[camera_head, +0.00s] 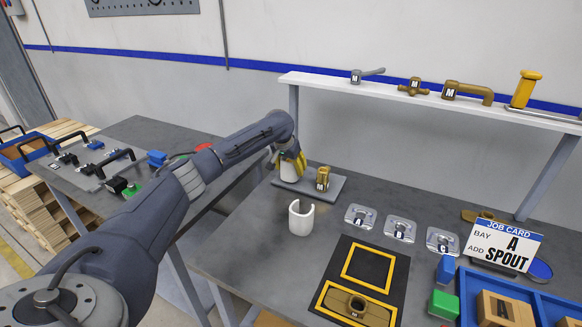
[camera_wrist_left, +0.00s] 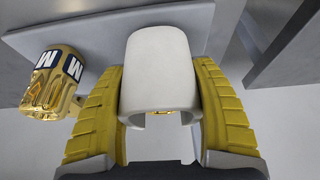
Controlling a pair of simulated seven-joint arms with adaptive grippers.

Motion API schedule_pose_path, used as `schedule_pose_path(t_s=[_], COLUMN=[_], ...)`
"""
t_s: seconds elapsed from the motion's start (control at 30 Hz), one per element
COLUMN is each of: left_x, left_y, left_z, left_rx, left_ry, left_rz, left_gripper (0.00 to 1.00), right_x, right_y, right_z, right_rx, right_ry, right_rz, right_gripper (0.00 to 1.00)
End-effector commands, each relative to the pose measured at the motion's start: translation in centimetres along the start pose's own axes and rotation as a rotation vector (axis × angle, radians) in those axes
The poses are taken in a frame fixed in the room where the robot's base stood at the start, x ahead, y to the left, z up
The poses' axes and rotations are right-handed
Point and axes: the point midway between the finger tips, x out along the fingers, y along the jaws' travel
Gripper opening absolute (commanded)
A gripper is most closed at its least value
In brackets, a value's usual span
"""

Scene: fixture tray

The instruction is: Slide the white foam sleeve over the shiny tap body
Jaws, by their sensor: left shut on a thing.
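My left gripper (camera_head: 291,166) has its yellow fingers shut on the sides of a white foam sleeve (camera_wrist_left: 158,70), at the left end of a grey plate. The sleeve also shows in the head view (camera_head: 288,174). A sliver of gold shows in the sleeve's opening in the wrist view; I cannot tell how far the sleeve covers a part there. A shiny gold tap body (camera_head: 323,180) with M labels stands bare beside it on the plate; it also shows in the wrist view (camera_wrist_left: 52,85). A second white slotted sleeve (camera_head: 300,218) stands on the bench. My right gripper is not in view.
A grey plate (camera_head: 333,192) lies on the bench. Several clear-looking labelled plates (camera_head: 400,229), a black mat (camera_head: 385,268) with yellow frames, a job card (camera_head: 505,246) and a blue tray (camera_head: 463,293) are to the right. A shelf (camera_head: 430,98) with taps runs behind. The front left bench is clear.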

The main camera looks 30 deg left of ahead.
Motion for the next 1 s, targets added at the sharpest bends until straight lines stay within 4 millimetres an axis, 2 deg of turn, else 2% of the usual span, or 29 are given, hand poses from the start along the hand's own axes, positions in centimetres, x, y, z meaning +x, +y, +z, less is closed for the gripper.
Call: schedule_pose_path(t_s=[0.2, 0.23, 0.47, 0.77, 1.0], left_x=[0.0, 0.0, 0.0, -0.2, -1.4], left_y=[0.0, 0.0, 0.0, 0.0, 0.0], left_z=[0.0, 0.0, 0.0, -0.1, -0.7], left_rx=[0.0, 0.0, 0.0, 0.001, 0.001], left_ry=[0.0, 0.0, 0.0, 0.0, 0.002], left_rz=[0.0, 0.0, 0.0, 0.0, 0.0], left_gripper=[0.46, 0.65, 0.9, 0.9, 0.9], right_x=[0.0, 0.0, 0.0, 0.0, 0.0], right_y=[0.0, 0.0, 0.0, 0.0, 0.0], right_z=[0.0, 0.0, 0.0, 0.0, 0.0], right_rx=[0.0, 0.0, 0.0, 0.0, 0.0], right_ry=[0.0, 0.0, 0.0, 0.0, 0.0], right_rz=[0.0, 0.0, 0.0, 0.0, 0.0], right_gripper=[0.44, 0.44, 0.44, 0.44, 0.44])
